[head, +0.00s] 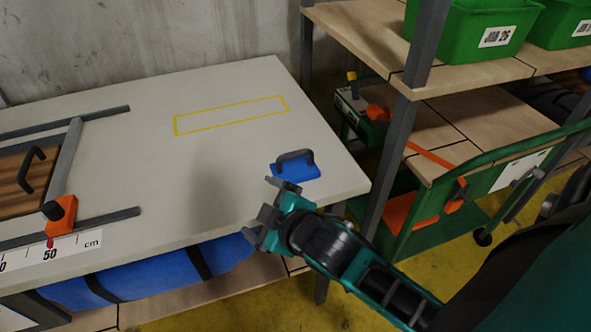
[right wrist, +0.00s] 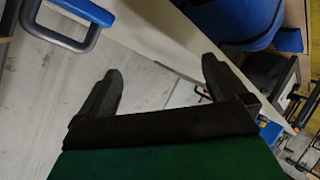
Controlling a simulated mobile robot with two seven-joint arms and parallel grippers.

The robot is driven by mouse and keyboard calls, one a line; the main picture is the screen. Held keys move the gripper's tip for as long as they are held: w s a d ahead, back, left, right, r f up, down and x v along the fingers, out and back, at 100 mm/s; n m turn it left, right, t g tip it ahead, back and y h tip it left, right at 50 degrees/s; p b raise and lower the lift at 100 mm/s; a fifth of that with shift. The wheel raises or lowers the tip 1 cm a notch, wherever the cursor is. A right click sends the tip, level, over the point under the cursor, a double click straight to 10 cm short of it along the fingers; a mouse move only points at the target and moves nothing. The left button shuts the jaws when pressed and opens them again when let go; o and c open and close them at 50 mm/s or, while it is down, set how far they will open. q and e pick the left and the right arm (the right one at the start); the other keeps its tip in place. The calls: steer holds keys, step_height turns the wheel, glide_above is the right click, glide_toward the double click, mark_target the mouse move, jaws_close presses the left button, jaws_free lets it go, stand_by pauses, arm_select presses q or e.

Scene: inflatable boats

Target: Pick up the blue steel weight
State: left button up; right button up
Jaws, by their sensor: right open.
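The blue steel weight (head: 295,171) lies on the pale tabletop near its right edge in the head view. It is a flat blue block with a dark arched handle (head: 295,156) on top. My right gripper (head: 266,212) is open, just in front and to the left of the weight, at the table's front edge. It is apart from the handle, with nothing between its fingers. In the right wrist view the open fingers (right wrist: 160,68) show empty. My left gripper is out of view.
A yellow outlined rectangle (head: 232,114) marks clear tabletop (head: 225,85) behind the weight. A frame with an orange slider (head: 62,216) and ruler stands at left. A blue bundle (head: 150,278) lies below the table. Shelving (head: 455,100) and a green cart (head: 440,205) stand at right.

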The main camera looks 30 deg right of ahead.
steer(key=w+a+r+n+t+y, duration=0.3)
steer(key=w+a+r+n+y, duration=0.1)
steer(key=r+n, duration=0.4)
steer(key=w+a+r+n+t+y, duration=0.3)
steer(key=w+a+r+n+y, duration=0.1)
steer(key=r+n, duration=0.3)
steer(key=s+a+r+n+g+y, duration=0.1)
steer(key=a+r+n+g+y, duration=0.2)
steer(key=n+y, duration=0.35)
steer(key=s+a+r+n+g+y, duration=0.1)
steer(key=a+r+n+g+y, duration=0.2)
steer(key=n, duration=0.7)
steer(key=n+g+h+b, duration=0.1)
steer(key=n+g+h, duration=1.45)
steer(key=n, duration=1.35)
glide_above(295, 152)
step_height(295, 152, down, 14)
steer(key=t+h, duration=0.2)
steer(key=t, duration=0.1)
steer(key=shift+s+r+h, duration=0.1)
steer(key=shift+r+h, duration=0.05)
steer(key=shift+h, duration=0.25)
steer(key=shift+f, duration=3.15)
